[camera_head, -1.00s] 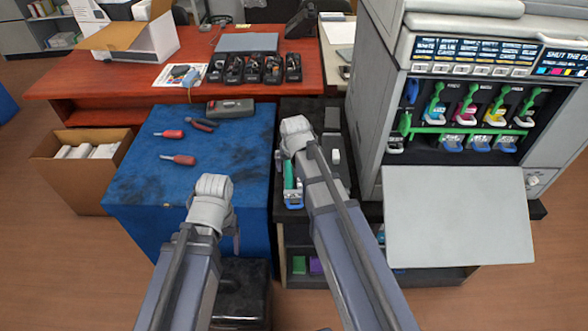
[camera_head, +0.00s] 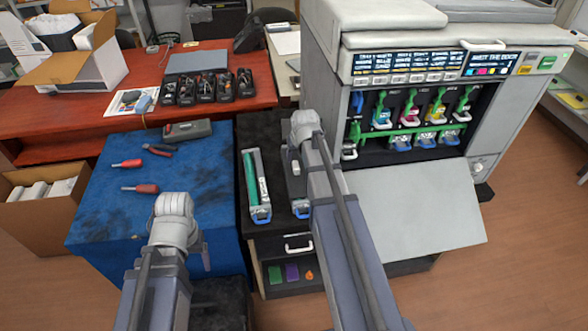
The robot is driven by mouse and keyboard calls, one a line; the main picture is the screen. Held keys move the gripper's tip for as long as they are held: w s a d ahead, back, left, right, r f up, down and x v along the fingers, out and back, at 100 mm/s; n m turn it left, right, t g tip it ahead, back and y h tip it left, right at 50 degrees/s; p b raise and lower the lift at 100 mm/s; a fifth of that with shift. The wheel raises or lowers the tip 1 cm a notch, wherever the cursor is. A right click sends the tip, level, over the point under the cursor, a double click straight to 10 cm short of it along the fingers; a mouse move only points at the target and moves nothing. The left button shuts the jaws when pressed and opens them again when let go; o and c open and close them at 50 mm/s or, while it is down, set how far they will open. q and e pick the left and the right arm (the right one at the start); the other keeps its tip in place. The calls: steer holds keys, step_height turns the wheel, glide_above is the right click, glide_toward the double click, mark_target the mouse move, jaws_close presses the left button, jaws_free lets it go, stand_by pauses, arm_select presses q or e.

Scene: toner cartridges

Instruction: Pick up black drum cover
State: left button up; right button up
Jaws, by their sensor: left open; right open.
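A long cartridge with a green drum (camera_head: 252,180) and a blue end handle lies on the black cabinet top (camera_head: 272,128). Right beside it is a dark unit (camera_head: 295,186) with a small white part and a blue end handle, partly hidden by my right arm. I cannot tell for sure which piece is the black drum cover. My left gripper (camera_head: 204,258) is open and empty by the right edge of the blue-covered table, mostly hidden behind its arm. My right gripper (camera_head: 302,122) is open above the cabinet's right part; its fingertips are not clearly visible.
The printer (camera_head: 405,190) stands open at the right, its front flap (camera_head: 420,210) jutting out. The blue table (camera_head: 110,215) holds screwdrivers, pliers and a grey case (camera_head: 188,131). A red desk (camera_head: 60,145) with black trays (camera_head: 205,90) is behind. A cardboard box (camera_head: 45,215) stands left.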

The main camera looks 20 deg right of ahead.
mark_target(296, 165)
steer(key=shift+b+x, duration=3.7)
steer(key=shift+x, duration=0.4)
steer(key=shift+w+r, duration=0.15)
steer(key=shift+a, duration=0.1)
jaws_close()
